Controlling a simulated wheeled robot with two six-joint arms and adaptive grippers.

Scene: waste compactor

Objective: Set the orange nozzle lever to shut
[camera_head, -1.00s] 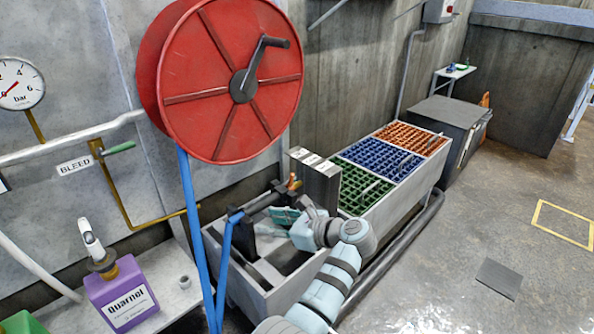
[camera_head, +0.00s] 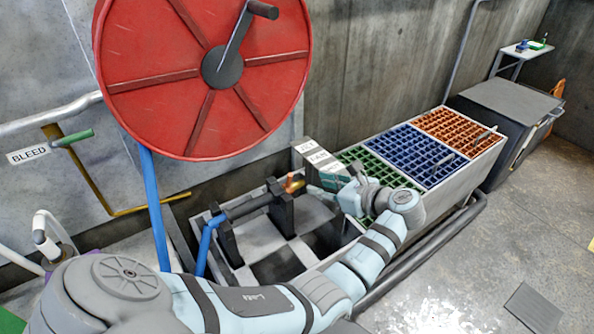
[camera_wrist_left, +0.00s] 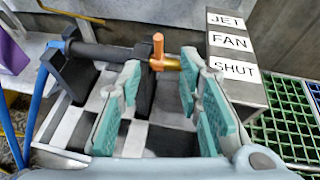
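The orange nozzle lever (camera_head: 289,183) stands up from the brass-coloured tip of a black nozzle (camera_head: 250,206). In the left wrist view the lever (camera_wrist_left: 158,47) is upright, left of a grey block (camera_wrist_left: 234,60) labelled JET, FAN, SHUT from top to bottom. The lever is level with the FAN and SHUT labels; I cannot tell its exact setting. My left gripper (camera_head: 322,188) is by the nozzle tip. In the wrist view its teal-padded fingers (camera_wrist_left: 160,78) are apart and empty, with the lever just beyond and between the tips. My right gripper is out of view.
The nozzle rests on black supports over a grey trough (camera_head: 262,246), with a blue hose (camera_head: 153,215) at its left end. A red hose reel (camera_head: 205,75) hangs above. Green, blue and orange grids (camera_head: 415,155) lie right of the label block.

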